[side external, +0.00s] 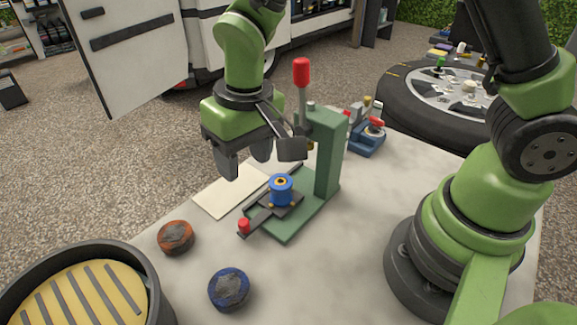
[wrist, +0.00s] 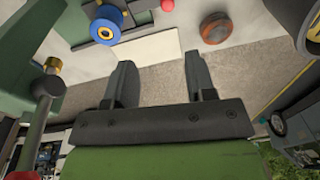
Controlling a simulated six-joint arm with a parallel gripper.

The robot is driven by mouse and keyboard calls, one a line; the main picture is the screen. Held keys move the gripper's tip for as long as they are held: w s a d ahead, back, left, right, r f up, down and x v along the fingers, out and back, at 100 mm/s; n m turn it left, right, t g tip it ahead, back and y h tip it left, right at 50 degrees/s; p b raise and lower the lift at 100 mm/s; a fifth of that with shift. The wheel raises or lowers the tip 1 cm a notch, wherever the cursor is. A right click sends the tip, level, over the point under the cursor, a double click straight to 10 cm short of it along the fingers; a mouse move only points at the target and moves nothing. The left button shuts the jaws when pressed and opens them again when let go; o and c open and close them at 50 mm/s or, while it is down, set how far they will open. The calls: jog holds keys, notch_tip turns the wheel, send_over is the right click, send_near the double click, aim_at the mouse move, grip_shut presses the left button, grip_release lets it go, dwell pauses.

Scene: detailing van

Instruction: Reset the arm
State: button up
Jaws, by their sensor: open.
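My gripper (side external: 245,160) hangs above the far left part of the worktable, beside the green press (side external: 327,155). Its two dark fingers are apart with nothing between them. In the wrist view the open fingers (wrist: 160,80) point towards the table edge, with the gravel floor beyond. The press has a red-knobbed lever (side external: 302,75) standing upright and a blue spool-like part (side external: 281,189) seated on its base. The blue part also shows in the wrist view (wrist: 107,22). My gripper touches none of these as far as I can see.
An orange-and-dark round pad (side external: 176,237) and a blue-rimmed pad (side external: 229,289) lie on the table (side external: 330,270). A round bin with a slatted yellow insert (side external: 20,290) stands front left. A pale sheet (side external: 222,201) lies beside the press. A wheel (side external: 405,105) is behind, right.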

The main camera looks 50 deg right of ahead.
jog(key=s+d+r+m+t+y, duration=0.1)
jog(key=s+d+r, duration=0.2)
jog(key=r, duration=0.3)
jog(key=s+d+r+m+t, duration=0.1)
jog(key=s+d+r+t, duration=0.15)
jog(key=r, duration=0.35)
jog(key=s+d+r+m+t, duration=0.1)
jog(key=s+d+r, duration=0.3)
jog(key=s, duration=0.5)
jog(key=shift+s+d+r+t, duration=0.15)
jog(key=shift+d+r+t, duration=0.15)
jog(key=shift+t, duration=0.55)
